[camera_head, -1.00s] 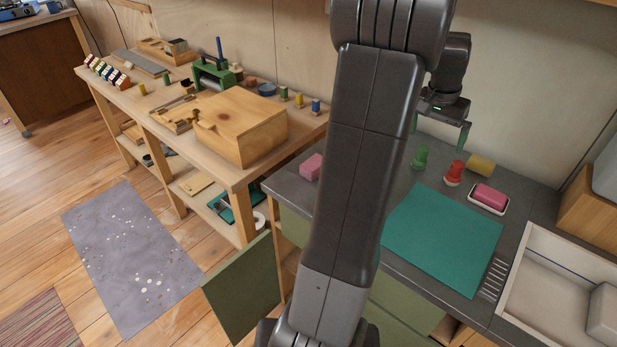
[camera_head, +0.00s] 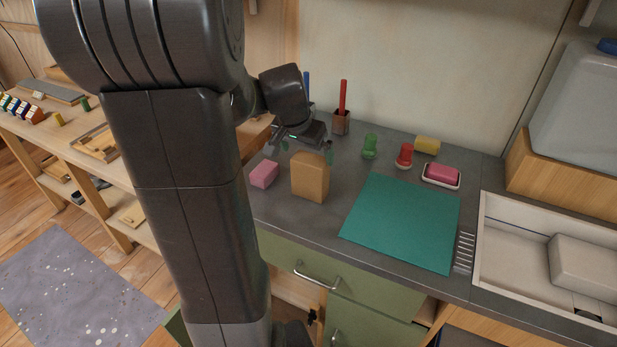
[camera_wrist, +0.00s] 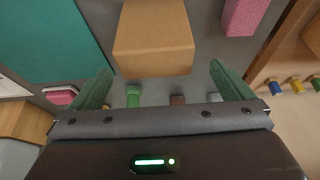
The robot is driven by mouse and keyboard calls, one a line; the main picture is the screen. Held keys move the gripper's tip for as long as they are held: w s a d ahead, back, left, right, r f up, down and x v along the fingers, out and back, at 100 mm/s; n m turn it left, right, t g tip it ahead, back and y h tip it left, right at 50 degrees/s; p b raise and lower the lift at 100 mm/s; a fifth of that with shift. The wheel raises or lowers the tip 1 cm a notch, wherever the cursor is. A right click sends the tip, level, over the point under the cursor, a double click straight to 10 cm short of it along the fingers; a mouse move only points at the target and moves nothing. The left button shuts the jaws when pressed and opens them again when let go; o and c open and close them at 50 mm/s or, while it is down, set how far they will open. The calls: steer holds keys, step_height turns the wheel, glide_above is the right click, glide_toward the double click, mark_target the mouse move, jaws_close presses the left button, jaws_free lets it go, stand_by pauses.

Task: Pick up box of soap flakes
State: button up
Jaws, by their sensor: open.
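A plain tan box (camera_head: 311,177) stands upright on the grey counter, left of the teal mat. A smaller pink block (camera_head: 264,174) lies to its left. No label is readable on either, so I cannot tell for certain which one holds soap flakes. My gripper (camera_head: 306,151) is open and empty, behind and above the tan box in the head view. In the wrist view the tan box (camera_wrist: 153,40) lies ahead of my gripper (camera_wrist: 161,72), roughly centred between the spread fingers and apart from them. The pink block (camera_wrist: 243,14) is off to the right there.
The teal mat (camera_head: 404,222) lies bare on the counter. Behind it are a green piece (camera_head: 370,146), a red piece (camera_head: 404,156), a yellow block (camera_head: 427,145) and pink soap in a dish (camera_head: 441,175). A holder with a red stick (camera_head: 341,122) stands behind. A sink (camera_head: 520,235) is at right.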

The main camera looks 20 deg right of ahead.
mark_target(310, 159)
steer(key=shift+s+x, duration=0.15)
steer(key=shift+x, duration=1.4)
steer(key=shift+s+x, duration=0.15)
steer(key=shift+x, duration=1.45)
steer(key=shift+d, duration=0.1)
